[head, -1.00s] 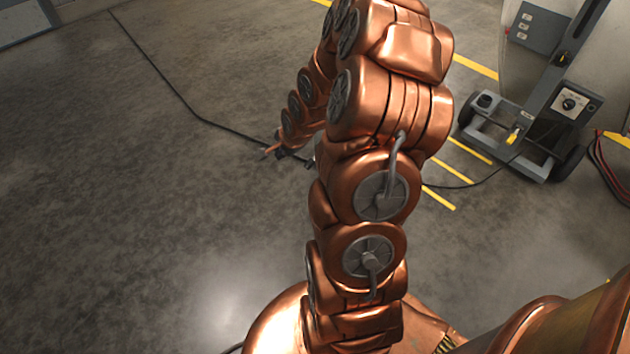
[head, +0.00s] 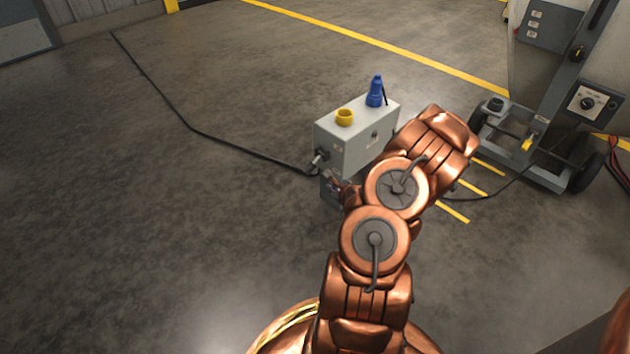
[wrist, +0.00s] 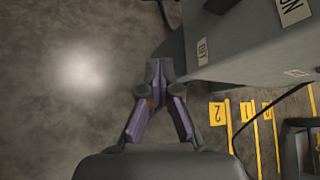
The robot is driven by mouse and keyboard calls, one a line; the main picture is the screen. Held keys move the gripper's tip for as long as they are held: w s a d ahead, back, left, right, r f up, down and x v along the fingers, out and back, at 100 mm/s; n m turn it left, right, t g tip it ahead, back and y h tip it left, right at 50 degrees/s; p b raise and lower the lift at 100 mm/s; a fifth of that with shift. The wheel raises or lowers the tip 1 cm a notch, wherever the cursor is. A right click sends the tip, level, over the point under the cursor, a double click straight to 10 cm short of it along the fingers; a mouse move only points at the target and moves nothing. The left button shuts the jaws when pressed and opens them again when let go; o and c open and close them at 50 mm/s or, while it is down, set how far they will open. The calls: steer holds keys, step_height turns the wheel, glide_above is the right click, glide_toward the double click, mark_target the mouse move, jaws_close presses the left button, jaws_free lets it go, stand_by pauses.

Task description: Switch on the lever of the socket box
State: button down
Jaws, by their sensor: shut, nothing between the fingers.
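The socket box (head: 340,152) is a light grey box standing on the floor beyond my arm in the head view. A yellow round socket (head: 344,117) and a blue plug (head: 375,92) are on its top. In the wrist view the box (wrist: 235,45) fills the upper right, with an "ON" label (wrist: 291,10) near the top edge. I cannot make out the lever clearly in either view. My gripper (wrist: 160,70) is shut and empty, its tips close beside the box's left edge. In the head view my arm hides part of the box's front.
A black cable (head: 195,130) runs across the floor to the box's left end. A wheeled grey stand (head: 525,155) with a control panel is at the right. Yellow lines (head: 380,48) mark the floor.

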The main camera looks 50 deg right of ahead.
mark_target(314, 164)
steer(key=b+x, duration=0.5)
steer(key=x, duration=0.5)
steer(key=shift+w+a+r+b, duration=0.2)
steer(key=shift+a+r+b, duration=0.1)
steer(key=shift+r, duration=0.25)
steer(key=shift+w+a+r+b, duration=0.25)
steer(key=shift+a+r+b, duration=0.05)
steer(key=shift+r, duration=0.3)
steer(key=shift+w+a+r+b, duration=0.2)
steer(key=shift+a+r+b, duration=0.1)
steer(key=shift+r, duration=0.25)
steer(key=shift+s+r+p, duration=0.1)
steer(key=shift+p, duration=0.25)
